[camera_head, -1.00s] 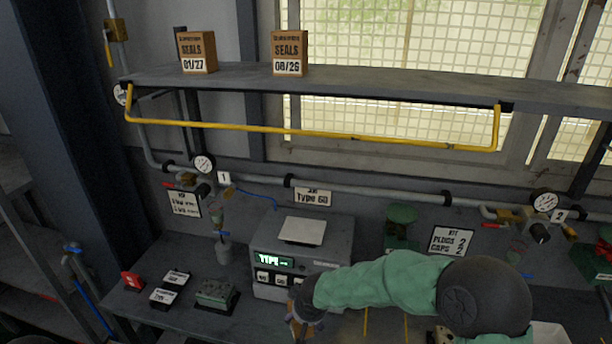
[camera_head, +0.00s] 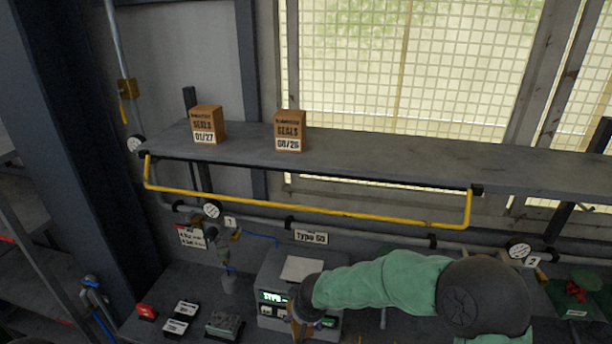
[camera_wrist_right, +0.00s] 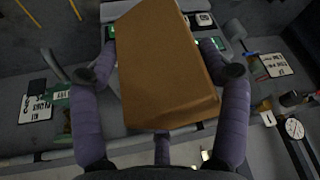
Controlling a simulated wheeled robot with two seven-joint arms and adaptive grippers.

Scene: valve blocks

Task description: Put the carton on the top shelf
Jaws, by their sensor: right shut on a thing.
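A brown carton (camera_wrist_right: 165,65) is between the fingers of my right gripper (camera_wrist_right: 165,95) in the right wrist view, and the gripper is shut on it. In the head view my right gripper (camera_head: 303,318) is low in front of the grey device, and only a sliver of the held carton shows there. The top shelf (camera_head: 390,165) is a grey board above and behind it. Two cartons stand upright on the shelf: one marked SEALS 01/27 (camera_head: 207,124) and one marked SEALS 08/26 (camera_head: 289,131). My left gripper is out of view.
A yellow rail (camera_head: 300,205) runs along the shelf's front, below its edge. Pipes with gauges (camera_head: 211,210) run beneath. A grey device with a lit TYPE display (camera_head: 275,297) stands on the bench. The shelf right of the 08/26 carton is clear.

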